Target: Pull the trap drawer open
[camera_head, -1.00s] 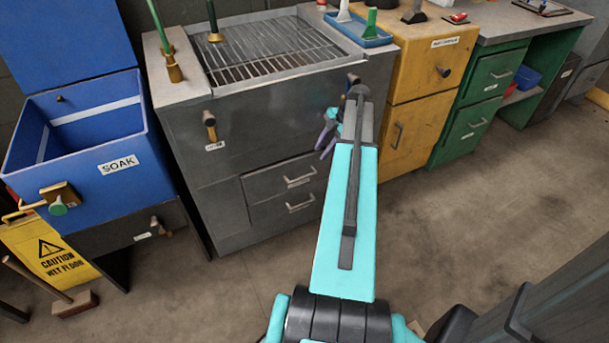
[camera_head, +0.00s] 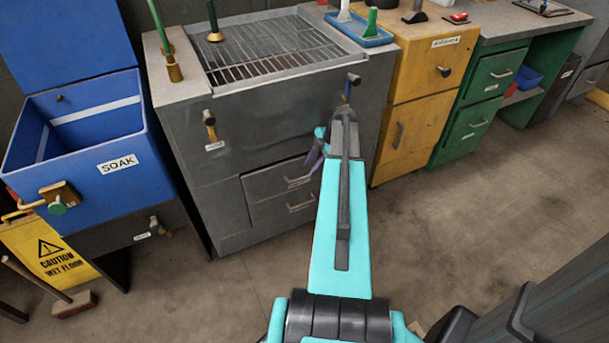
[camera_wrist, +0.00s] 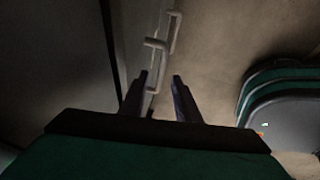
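The grey sink cabinet has two drawers low on its front, an upper drawer (camera_head: 266,184) and a lower drawer (camera_head: 275,212), both looking shut. I cannot read a label telling which is the trap drawer. The upper handle (camera_head: 298,182) and lower handle (camera_head: 302,204) are pale bars. My gripper (camera_head: 310,160) is partly hidden behind my arm, close to the upper drawer's right end. In the wrist view my gripper (camera_wrist: 161,82) is open and empty. A nearer handle (camera_wrist: 155,66) lies just beyond the fingertips, with another handle (camera_wrist: 175,32) farther off. I cannot tell whether the fingers touch it.
A blue SOAK bin (camera_head: 85,150) and a yellow wet-floor sign (camera_head: 50,252) stand to the left. A yellow cabinet (camera_head: 410,110) and green drawers (camera_head: 475,115) stand to the right. A brush (camera_head: 72,304) lies at lower left. The floor (camera_head: 480,240) before the cabinets is mostly clear.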

